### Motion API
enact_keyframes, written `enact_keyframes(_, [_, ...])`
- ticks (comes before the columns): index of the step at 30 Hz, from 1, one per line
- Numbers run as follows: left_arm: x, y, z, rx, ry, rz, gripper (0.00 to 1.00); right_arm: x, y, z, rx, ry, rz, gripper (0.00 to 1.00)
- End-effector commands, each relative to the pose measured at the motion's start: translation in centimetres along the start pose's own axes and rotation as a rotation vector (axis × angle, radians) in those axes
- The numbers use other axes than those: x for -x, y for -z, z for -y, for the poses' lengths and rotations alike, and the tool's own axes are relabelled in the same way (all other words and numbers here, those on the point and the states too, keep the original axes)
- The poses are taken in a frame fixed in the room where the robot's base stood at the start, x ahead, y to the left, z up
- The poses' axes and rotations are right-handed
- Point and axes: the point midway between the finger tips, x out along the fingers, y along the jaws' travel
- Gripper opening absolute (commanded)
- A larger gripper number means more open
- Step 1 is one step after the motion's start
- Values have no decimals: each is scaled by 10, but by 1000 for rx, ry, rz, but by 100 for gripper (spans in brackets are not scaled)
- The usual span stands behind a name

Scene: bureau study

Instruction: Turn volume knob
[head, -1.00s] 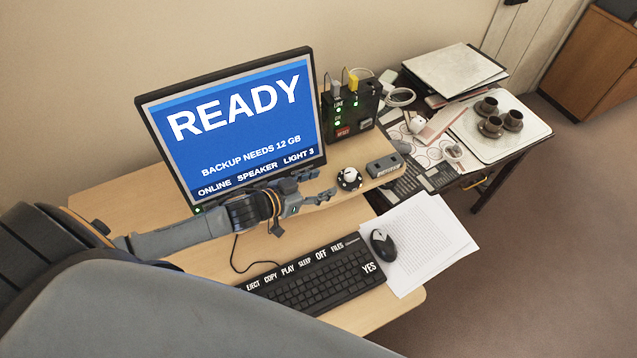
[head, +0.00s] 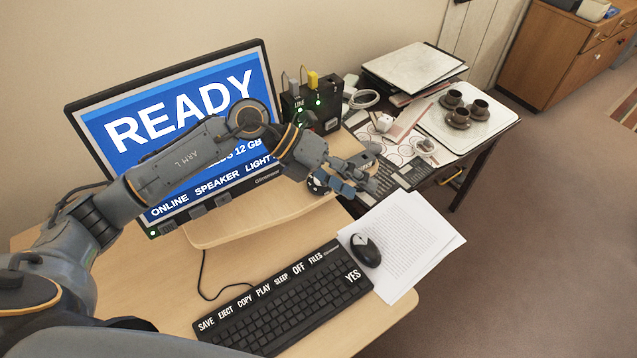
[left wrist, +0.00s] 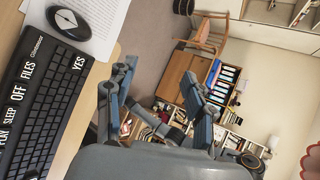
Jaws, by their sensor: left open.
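The volume knob (head: 316,184), white with a black base, sits on the raised wooden shelf (head: 225,228) before the monitor. In the head view it is mostly hidden by my left gripper (head: 359,180), which is above or beside it; whether they touch I cannot tell. In the left wrist view the left gripper (left wrist: 158,88) has its two fingers spread with nothing between them, and the knob is not visible there. The monitor (head: 115,165) reads READY, with SPEAKER in its bottom row, partly covered by my left arm. My right gripper is not in view.
The keyboard (head: 290,310) lies in front of the shelf, with papers (head: 415,240) and a mouse (head: 365,250) to its right. A black box with green lights (head: 325,118) stands behind the gripper. A side table (head: 500,130) holds cups (head: 455,115).

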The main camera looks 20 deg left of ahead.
Motion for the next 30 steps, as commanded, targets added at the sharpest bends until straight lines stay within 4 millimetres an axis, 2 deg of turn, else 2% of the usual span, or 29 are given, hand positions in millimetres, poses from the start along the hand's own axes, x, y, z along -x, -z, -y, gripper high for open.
enact_keyframes(1, [4,-6,-22,-119,-144,-12,54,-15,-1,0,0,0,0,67])
enact_keyframes(3, [21,-18,-48,-243,-347,-26,54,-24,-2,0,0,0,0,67])
enact_keyframes(6, [52,-36,-73,-350,-586,-27,54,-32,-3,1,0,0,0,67])
enact_keyframes(9, [78,-49,-85,-396,-745,-20,54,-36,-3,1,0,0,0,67])
enact_keyframes(13, [92,-57,-91,-413,-832,-14,54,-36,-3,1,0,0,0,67])
enact_keyframes(17, [86,-59,-99,-412,-837,-15,54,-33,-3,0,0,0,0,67])
enact_keyframes(30, [25,-71,-163,-409,-834,-17,54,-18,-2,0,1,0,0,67])
